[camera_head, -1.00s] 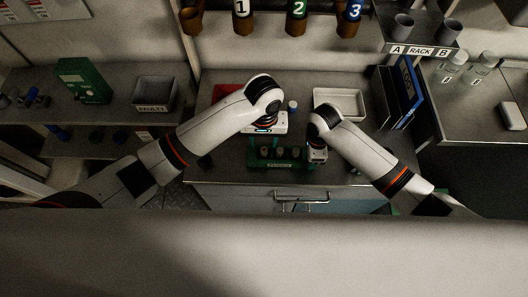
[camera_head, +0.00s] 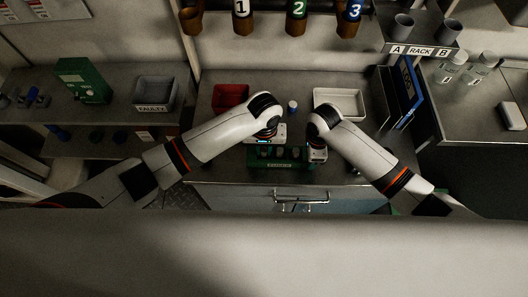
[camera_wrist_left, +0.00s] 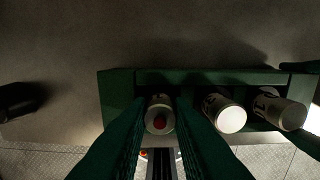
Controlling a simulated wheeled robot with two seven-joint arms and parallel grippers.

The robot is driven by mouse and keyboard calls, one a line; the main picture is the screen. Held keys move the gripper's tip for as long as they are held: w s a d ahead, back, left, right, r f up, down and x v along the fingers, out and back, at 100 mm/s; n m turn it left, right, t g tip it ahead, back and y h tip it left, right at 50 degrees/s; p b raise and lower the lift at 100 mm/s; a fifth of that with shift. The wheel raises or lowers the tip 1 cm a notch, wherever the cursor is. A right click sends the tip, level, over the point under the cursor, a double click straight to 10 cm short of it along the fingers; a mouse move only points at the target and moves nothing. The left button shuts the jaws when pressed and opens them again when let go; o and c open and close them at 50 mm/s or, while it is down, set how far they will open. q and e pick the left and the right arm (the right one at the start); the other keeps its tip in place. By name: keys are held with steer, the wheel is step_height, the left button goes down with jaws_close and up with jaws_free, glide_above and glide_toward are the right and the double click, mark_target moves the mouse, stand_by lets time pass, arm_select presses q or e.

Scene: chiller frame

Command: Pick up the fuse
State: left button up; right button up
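A green holder (camera_head: 279,164) stands near the front edge of the middle bench. In the left wrist view this holder (camera_wrist_left: 118,90) carries a row of pale cylindrical fuses. My left gripper (camera_wrist_left: 160,125) is down at the leftmost fuse (camera_wrist_left: 159,103), which has a red spot on its end. One dark finger is on each side of that fuse; I cannot tell whether they touch it. Two more fuses (camera_wrist_left: 228,113) (camera_wrist_left: 287,110) sit to the right. My right gripper (camera_head: 317,154) is at the holder's right end; its fingers do not show clearly.
A red tray (camera_head: 222,103) and a white tray (camera_head: 338,92) stand behind the arms. A blue-capped item (camera_head: 292,107) stands between them. A FAULTY bin (camera_head: 154,93) is on the left bench. Blue binders (camera_head: 408,90) stand at the right.

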mark_target(264, 150)
arm_select(q)
jaws_close()
steer(key=shift+r, duration=0.2)
arm_select(e)
steer(key=o, duration=1.1)
arm_select(q)
step_height(264, 150, up, 10)
steer(key=shift+f, duration=0.2)
arm_select(e)
steer(key=shift+o, duration=0.2)
step_height(264, 150, up, 12)
